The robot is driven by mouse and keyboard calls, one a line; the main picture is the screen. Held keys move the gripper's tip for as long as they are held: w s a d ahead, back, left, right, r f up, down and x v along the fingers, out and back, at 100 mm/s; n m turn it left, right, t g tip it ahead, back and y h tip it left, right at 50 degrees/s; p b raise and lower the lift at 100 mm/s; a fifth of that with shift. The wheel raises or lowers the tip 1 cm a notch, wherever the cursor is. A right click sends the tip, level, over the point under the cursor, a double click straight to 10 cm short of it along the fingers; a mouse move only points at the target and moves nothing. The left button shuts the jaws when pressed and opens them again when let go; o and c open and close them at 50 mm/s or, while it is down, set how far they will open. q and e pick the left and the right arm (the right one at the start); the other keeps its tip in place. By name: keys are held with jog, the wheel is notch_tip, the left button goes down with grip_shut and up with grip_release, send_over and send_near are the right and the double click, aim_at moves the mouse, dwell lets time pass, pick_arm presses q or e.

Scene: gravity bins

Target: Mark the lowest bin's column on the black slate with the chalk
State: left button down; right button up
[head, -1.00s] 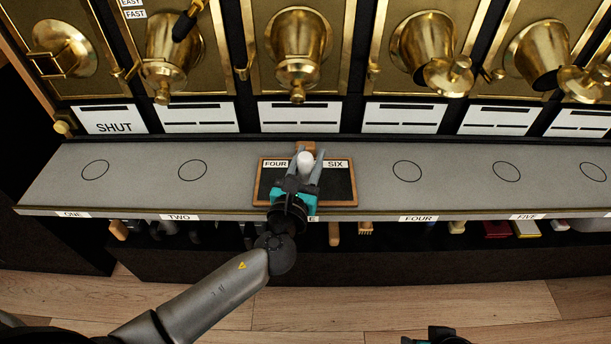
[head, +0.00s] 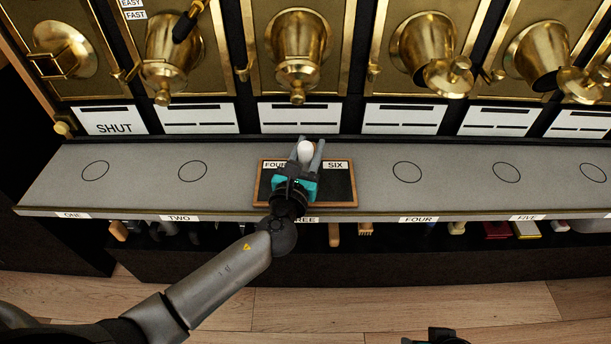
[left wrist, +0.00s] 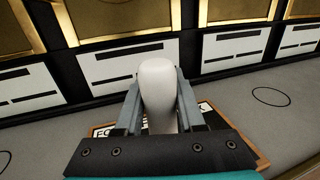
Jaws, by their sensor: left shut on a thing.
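The black slate (head: 340,186) lies on the grey counter in front of the third bin, in a wooden frame. Labels FOUR and SIX sit along its top edge. My left gripper (head: 306,153) is over the slate's upper middle and is shut on the white chalk (head: 306,150). In the left wrist view the chalk (left wrist: 158,95) stands upright between the two fingers. Its lower end is hidden by the gripper, so I cannot tell whether it touches the slate. The gripper and arm cover much of the slate. At the bottom edge a dark part of my right arm shows, without clear fingers.
Brass bins with spouts, such as the third bin (head: 298,45), stand in a row behind the counter (head: 240,180). White cards (head: 300,115) sit below them, one reading SHUT. Circles mark the counter, otherwise clear. Tools and small items hang or lie under its front edge.

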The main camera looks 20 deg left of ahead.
aim_at(308, 164)
pick_arm(q)
jog(key=shift+w+a+f+b, duration=0.1)
jog(key=shift+w+a+b, duration=0.1)
jog(key=shift+w, duration=0.45)
jog(key=shift+w+a+f+b, duration=0.1)
jog(key=shift+w+a+b, duration=0.1)
jog(key=shift+w, duration=0.45)
jog(key=shift+s+f, duration=0.1)
jog(key=shift+s+d+p, duration=0.15)
jog(key=shift+s+p, duration=0.15)
jog(key=shift+s, duration=0.1)
jog(key=shift+s+d+p, duration=0.15)
jog(key=shift+s, duration=0.4)
jog(key=shift+s+d+p, duration=0.15)
jog(key=shift+s, duration=0.35)
jog(key=shift+s+d+p, duration=0.2)
jog(key=shift+s+d, duration=0.05)
jog(key=shift+s, duration=0.45)
jog(key=shift+s+d+p, duration=0.2)
jog(key=shift+s, duration=0.5)
jog(key=shift+r, duration=0.2)
jog(key=shift+r, duration=0.1)
